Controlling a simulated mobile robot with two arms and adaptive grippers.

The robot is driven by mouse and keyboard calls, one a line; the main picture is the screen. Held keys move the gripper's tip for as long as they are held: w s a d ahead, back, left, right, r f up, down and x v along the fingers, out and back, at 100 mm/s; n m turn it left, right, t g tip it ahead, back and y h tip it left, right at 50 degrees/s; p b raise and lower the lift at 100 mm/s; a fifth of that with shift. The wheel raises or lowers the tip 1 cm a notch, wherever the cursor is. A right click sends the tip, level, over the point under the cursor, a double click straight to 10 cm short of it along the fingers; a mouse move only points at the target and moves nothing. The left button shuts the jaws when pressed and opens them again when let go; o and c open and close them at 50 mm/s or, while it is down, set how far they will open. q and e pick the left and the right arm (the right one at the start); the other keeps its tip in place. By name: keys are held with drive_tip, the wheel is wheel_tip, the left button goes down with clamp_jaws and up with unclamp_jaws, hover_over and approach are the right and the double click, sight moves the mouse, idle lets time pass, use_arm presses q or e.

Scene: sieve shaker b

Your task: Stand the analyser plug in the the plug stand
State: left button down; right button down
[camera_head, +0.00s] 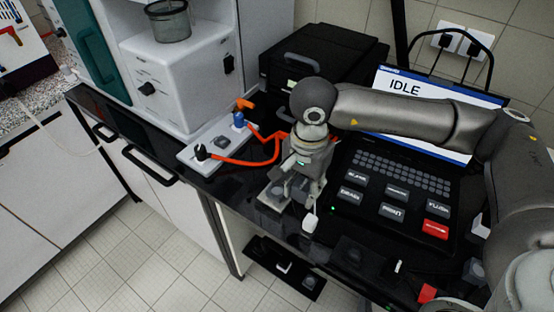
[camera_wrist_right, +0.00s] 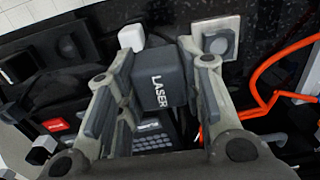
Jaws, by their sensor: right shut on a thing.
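My right gripper (camera_head: 306,190) is over the dark bench and is shut on a dark grey plug (camera_wrist_right: 160,78). The plug is marked LASER; the wrist view (camera_wrist_right: 152,85) shows it between the two fingers. In the head view the fingers mostly hide it. A small white block (camera_head: 310,222) shows close to the fingertips. My left gripper is not in view.
A white power strip (camera_head: 215,146) with an orange cable (camera_head: 262,160) lies left of the gripper. A black keypad panel (camera_head: 395,190) and a screen reading IDLE (camera_head: 410,88) stand to the right. A grey-white machine (camera_head: 180,75) stands behind the strip. The bench's front edge is close.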

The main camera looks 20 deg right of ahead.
drive_tip(key=w+a+f+m+p, duration=0.1)
drive_tip(key=w+m, duration=0.3)
drive_tip(key=m, duration=1.4)
drive_tip(key=w+a+f+m+p, duration=0.1)
drive_tip(key=w+m+p, duration=0.3)
drive_tip(key=m, duration=1.4)
drive_tip(key=shift+w+a+p, duration=0.35)
drive_tip(key=shift+w+a, duration=0.05)
drive_tip(key=shift+w, duration=0.25)
drive_tip(key=shift+f, duration=0.1)
drive_tip(key=shift+f+b, duration=1.95)
drive_tip(key=shift+f, duration=0.85)
